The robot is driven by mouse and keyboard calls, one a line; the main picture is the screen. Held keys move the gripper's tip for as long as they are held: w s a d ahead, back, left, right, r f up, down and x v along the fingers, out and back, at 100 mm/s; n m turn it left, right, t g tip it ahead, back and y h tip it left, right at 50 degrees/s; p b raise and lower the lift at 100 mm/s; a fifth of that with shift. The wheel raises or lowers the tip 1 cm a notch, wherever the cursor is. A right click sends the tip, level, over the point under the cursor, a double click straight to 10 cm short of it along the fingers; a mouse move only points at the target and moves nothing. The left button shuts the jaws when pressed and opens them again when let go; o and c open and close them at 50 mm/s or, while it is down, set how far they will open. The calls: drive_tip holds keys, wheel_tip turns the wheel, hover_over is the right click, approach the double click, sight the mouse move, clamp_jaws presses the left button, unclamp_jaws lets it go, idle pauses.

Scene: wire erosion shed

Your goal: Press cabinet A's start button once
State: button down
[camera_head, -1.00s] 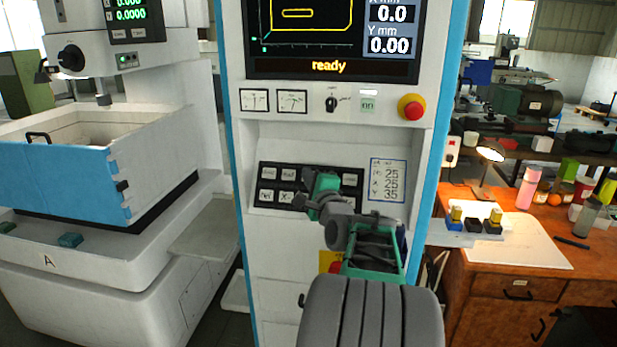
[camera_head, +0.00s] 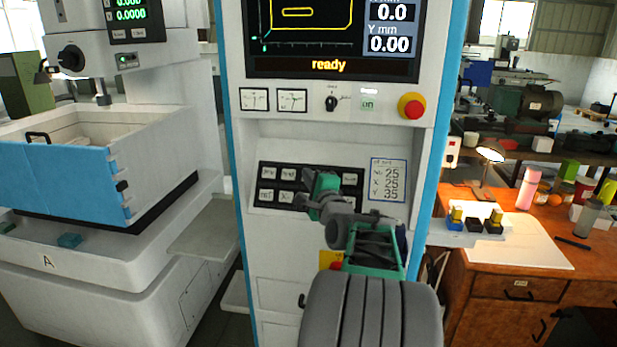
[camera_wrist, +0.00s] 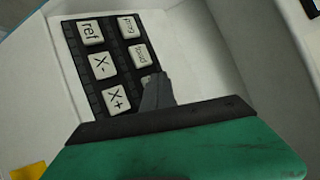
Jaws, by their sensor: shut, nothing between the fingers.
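The control cabinet (camera_head: 290,145) stands upright in the middle of the head view, its screen (camera_head: 330,40) reading "ready". Its black keypad (camera_head: 350,176) of pale keys is partly hidden by my gripper. My gripper (camera_head: 304,201) is shut and empty in front of the keypad. In the wrist view, its fingertips (camera_wrist: 157,84) overlap another key, whose label is hidden. I cannot tell whether they touch it, nor which key is start.
A red emergency button (camera_head: 412,107) and a rotary switch (camera_head: 331,103) sit above the keypad. A white machine marked "A" (camera_head: 48,262) stands at left. A wooden desk (camera_head: 500,268) with a lamp (camera_head: 490,152) and bottles is at right.

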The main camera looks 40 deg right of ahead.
drive_tip(key=shift+w+d+f, duration=0.15)
drive_tip(key=shift+d+f, duration=0.05)
idle(0.3)
idle(0.3)
drive_tip(key=shift+s+a+r, duration=0.4)
drive_tip(key=shift+a+r, duration=0.1)
drive_tip(key=shift+s+a+r+p, duration=0.4)
drive_tip(key=shift+s+a+r, duration=0.25)
drive_tip(key=shift+a+r, duration=0.15)
drive_tip(key=shift+s+a+r+p, duration=0.35)
drive_tip(key=shift+s+a+r, duration=0.3)
drive_tip(key=shift+a, duration=0.15)
